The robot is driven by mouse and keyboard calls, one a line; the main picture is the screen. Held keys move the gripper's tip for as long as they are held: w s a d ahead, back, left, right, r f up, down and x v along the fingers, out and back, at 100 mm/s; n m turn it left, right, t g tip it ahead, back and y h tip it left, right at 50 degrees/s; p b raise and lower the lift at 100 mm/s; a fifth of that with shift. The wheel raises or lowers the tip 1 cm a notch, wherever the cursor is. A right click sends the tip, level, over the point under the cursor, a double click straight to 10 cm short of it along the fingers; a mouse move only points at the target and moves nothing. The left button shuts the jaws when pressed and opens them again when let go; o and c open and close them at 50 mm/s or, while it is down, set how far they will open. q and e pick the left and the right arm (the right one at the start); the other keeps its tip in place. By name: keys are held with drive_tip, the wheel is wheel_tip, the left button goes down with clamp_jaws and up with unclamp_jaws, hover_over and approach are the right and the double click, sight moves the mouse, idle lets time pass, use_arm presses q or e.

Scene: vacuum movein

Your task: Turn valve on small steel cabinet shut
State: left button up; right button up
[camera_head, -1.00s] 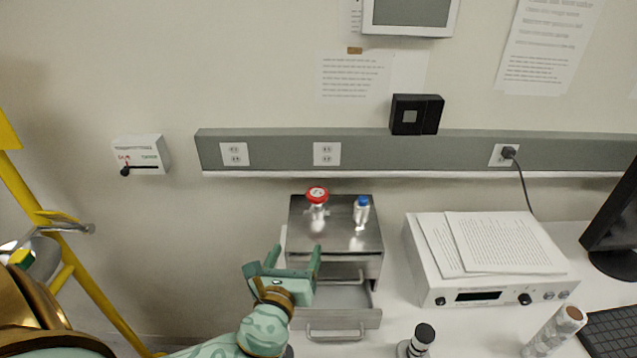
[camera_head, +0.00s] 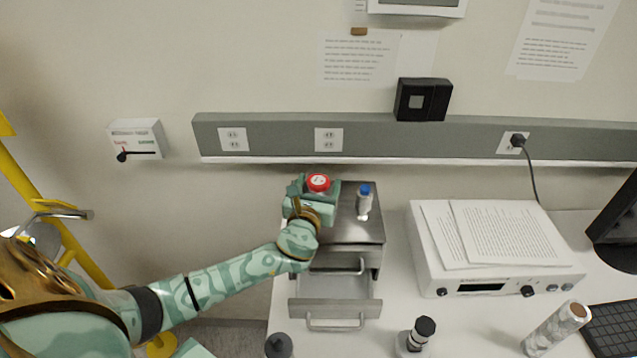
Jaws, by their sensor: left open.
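The small steel cabinet (camera_head: 352,229) stands on the white bench against the wall. On its top are a valve with a round red handle (camera_head: 318,182) at the left and a blue-capped fitting (camera_head: 364,201) at the right. My left gripper (camera_head: 318,190) is open at the red handle, with a finger on its left side and one on its right. I cannot tell whether the fingers touch the handle. The gripper hides the valve's body below the handle. My right gripper is not in view.
An open drawer (camera_head: 330,313) juts from the cabinet's front. A white instrument (camera_head: 490,278) with papers on it stands to the right. A yellow frame (camera_head: 45,208) is at the left.

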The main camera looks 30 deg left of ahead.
use_arm(q)
drive_tip(key=shift+w+a, duration=0.15)
drive_tip(key=shift+w, duration=0.35)
drive_tip(key=shift+s, duration=0.1)
drive_tip(key=c, duration=1)
drive_tip(key=shift+o, duration=0.2)
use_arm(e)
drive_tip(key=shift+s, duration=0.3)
use_arm(q)
drive_tip(key=shift+m+h, duration=0.3)
drive_tip(key=shift+h, duration=0.1)
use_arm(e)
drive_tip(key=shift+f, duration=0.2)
